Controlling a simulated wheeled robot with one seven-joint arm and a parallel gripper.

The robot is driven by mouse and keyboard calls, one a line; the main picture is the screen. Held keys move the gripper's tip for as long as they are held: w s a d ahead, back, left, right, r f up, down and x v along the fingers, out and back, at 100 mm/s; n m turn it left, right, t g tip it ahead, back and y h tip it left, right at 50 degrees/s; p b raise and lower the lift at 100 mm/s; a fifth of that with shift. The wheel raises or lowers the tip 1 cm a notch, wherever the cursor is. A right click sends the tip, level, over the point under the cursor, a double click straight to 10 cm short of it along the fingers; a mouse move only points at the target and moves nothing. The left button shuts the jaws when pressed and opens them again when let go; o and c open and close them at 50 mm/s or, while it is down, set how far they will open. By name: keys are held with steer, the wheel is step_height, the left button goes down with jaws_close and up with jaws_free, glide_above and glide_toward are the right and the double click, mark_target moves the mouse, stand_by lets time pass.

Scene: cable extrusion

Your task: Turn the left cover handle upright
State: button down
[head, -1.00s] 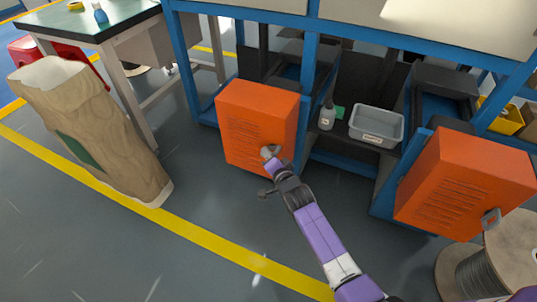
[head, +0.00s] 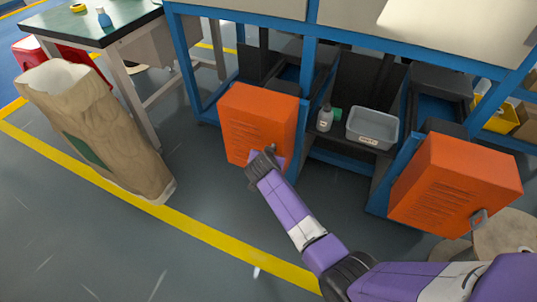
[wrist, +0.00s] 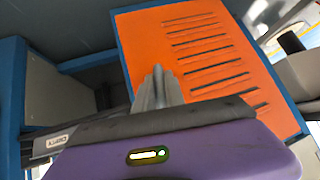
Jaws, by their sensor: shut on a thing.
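The left cover (head: 258,115) is an orange box-like panel with rows of slots, low on the blue frame. It also fills the middle of the wrist view (wrist: 150,35), where it looks tilted. My gripper (head: 270,153) is at the lower part of this cover's front. In the wrist view the grey fingers (wrist: 158,85) are close together against the orange face. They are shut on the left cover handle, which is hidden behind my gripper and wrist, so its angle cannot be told.
The right orange cover (head: 455,180) has a grey handle (head: 478,217) near its lower right. A grey bin (head: 372,128) and a white bottle (head: 325,117) stand on the shelf between the covers. A brown sack (head: 100,130) stands at left. Floor in front is clear.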

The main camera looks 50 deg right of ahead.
steer(key=shift+w+r+g, duration=0.15)
steer(key=shift+g, duration=0.35)
steer(key=shift+n, duration=0.3)
steer(key=c, duration=1.5)
jaws_free()
steer(key=shift+o, duration=0.2)
steer(key=shift+d, duration=0.1)
steer(key=p+v, duration=0.2)
steer(key=v, duration=0.5)
steer(key=shift+a+p, duration=0.4)
steer(key=shift+a, duration=0.1)
steer(key=shift+r, duration=0.1)
